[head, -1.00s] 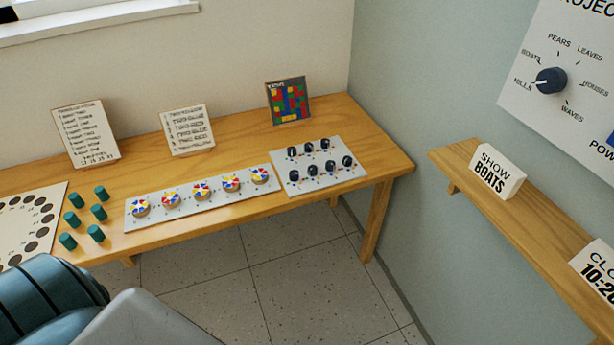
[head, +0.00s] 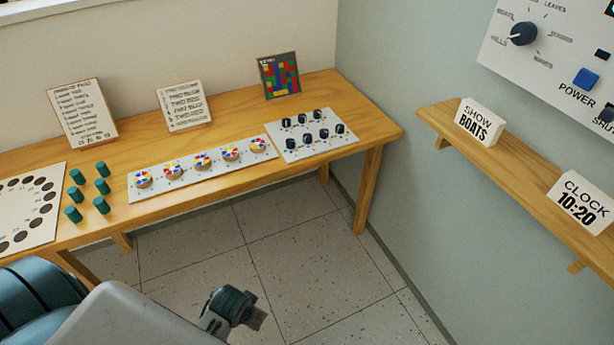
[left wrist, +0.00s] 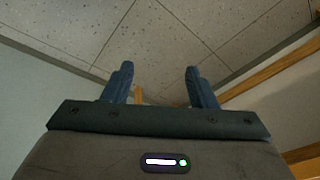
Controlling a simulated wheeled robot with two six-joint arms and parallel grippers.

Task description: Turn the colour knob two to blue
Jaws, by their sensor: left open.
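A long pale panel (head: 187,185) on the wooden table holds a row of several round knobs with coloured sectors. The second knob from the left (head: 173,172) has red, yellow, blue and white sectors; its setting is too small to read. A card with lines of text (head: 184,106) leans behind the panel. My left gripper (head: 241,308) is over the floor in front of the table, well apart from the knobs. In the left wrist view it is open (left wrist: 160,78) and empty, with floor beyond it. My right gripper is not in view.
Teal pegs (head: 74,194) stand left of the panel. A panel of dark knobs (head: 312,150) is on its right. A wall shelf (head: 510,160) with signs and a wall panel (head: 560,60) are at right. The floor (head: 290,240) before the table is clear.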

